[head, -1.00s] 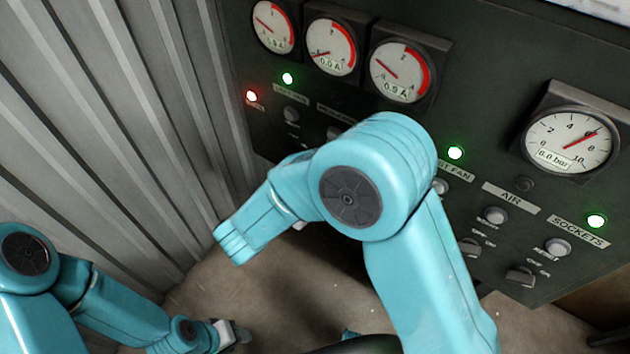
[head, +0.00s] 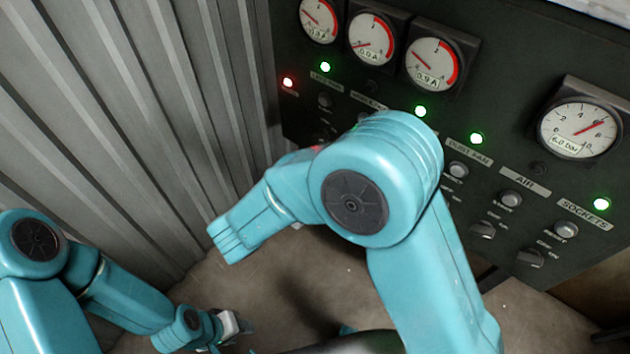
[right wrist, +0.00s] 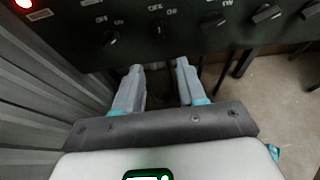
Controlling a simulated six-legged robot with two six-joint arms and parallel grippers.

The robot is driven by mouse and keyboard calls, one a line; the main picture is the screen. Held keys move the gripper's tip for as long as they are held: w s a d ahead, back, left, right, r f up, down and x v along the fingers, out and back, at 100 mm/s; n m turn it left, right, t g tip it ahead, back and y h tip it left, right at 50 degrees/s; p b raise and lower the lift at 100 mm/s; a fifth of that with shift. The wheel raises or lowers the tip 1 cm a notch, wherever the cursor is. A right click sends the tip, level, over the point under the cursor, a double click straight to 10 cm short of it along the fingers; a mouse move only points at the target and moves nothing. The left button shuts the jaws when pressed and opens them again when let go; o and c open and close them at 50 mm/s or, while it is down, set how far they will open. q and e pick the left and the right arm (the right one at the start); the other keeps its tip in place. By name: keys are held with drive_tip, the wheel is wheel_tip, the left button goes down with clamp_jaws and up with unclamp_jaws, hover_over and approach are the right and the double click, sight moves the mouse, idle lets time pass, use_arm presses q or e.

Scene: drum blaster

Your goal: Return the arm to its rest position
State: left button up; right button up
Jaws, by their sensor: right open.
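My right arm, teal, fills the middle of the head view in front of the control panel (head: 520,95), bent at a joint with a dark round cap. Its gripper is hidden in that view. In the right wrist view my right gripper (right wrist: 159,68) is open, with two grey fingers apart and nothing between them. Its fingertips show just below the panel's row of switches (right wrist: 160,30); I cannot tell the exact distance. My left gripper (head: 232,326) is low at the left in the head view, small and partly hidden, so its jaws cannot be read.
A corrugated metal wall (head: 120,120) stands at the left. The panel carries round gauges (head: 578,128), a red lamp (head: 288,82), several green lamps (head: 476,138) and knobs. Brown floor (head: 335,270) shows below the panel, with free room there.

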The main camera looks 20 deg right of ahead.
drive_tip(key=shift+s+a, duration=0.1)
drive_tip(key=shift+a, duration=0.05)
idle(0.5)
drive_tip(key=s+d+f+m+g+y, duration=0.3)
drive_tip(key=s+f+m+g+y, duration=0.45)
drive_tip(key=s+f, duration=0.75)
drive_tip(key=s+a+f+m+g+y, duration=0.5)
drive_tip(key=f+m, duration=0.3)
drive_tip(key=m, duration=0.3)
drive_tip(key=shift+w+d+f+m+t+y, duration=0.4)
drive_tip(key=shift+m+t, duration=0.45)
drive_tip(key=shift+m, duration=0.65)
drive_tip(key=shift+w+d+f+m+t+y, duration=0.4)
drive_tip(key=shift+m+t, duration=0.45)
drive_tip(key=shift+m, duration=0.6)
drive_tip(key=shift+w+d+f+m+t+y, duration=0.2)
drive_tip(key=shift+d+f+m+t+y, duration=0.25)
drive_tip(key=shift+m+t, duration=0.75)
drive_tip(key=shift+s+d+m+g, duration=0.1)
drive_tip(key=shift+d+m+g, duration=0.05)
drive_tip(key=shift+m+g, duration=0.25)
